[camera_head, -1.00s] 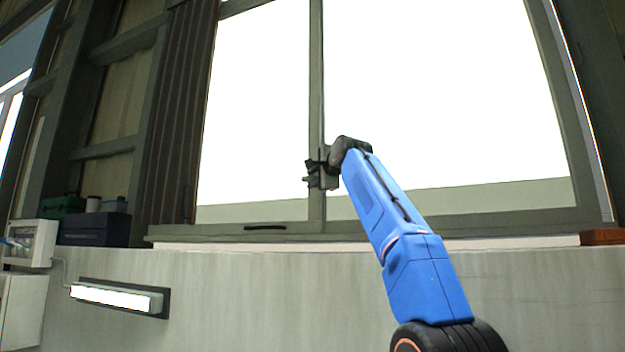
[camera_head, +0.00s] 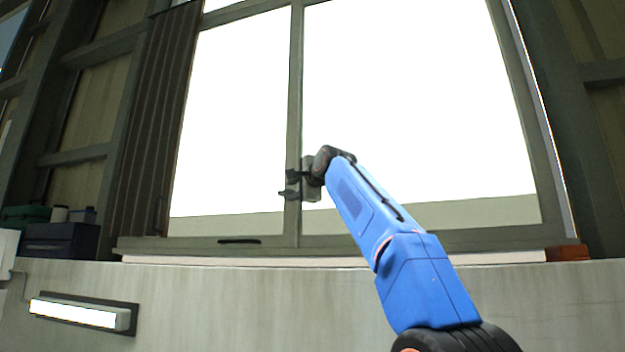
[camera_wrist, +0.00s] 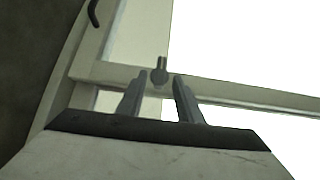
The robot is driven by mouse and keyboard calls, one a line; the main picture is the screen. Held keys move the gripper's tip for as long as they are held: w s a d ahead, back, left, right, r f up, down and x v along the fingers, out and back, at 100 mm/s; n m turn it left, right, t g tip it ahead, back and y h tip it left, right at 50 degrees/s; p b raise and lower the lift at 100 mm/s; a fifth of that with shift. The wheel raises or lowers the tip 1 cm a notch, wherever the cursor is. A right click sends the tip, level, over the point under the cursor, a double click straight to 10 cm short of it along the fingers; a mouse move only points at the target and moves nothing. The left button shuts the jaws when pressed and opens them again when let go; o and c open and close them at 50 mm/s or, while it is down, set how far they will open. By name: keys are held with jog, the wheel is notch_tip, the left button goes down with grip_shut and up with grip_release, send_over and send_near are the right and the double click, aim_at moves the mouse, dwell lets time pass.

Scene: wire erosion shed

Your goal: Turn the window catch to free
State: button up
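The window catch (camera_wrist: 160,73) is a small dark knob with a short lever on the pale window bar (camera_wrist: 215,90) in the wrist view. The lever points up in that picture, across the bar's length. My gripper (camera_wrist: 155,88) is open, its two grey fingers apart on either side of the catch's lower end. I cannot tell whether either finger touches it. In the head view, my gripper (camera_head: 289,185) is at the upright window bar (camera_head: 295,100), and the catch cannot be made out behind it.
The window sill (camera_head: 350,258) runs below the gripper, with a reddish-brown block (camera_head: 567,252) at its right end. A dark handle (camera_head: 239,241) is on the lower frame. A lit lamp (camera_head: 80,313) is on the wall, and dark boxes (camera_head: 62,240) stand at left.

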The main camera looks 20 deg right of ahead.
jog(key=s+d, duration=0.2)
jog(key=s, duration=1.1)
jog(key=shift+s, duration=0.2)
jog(key=shift+d, duration=0.1)
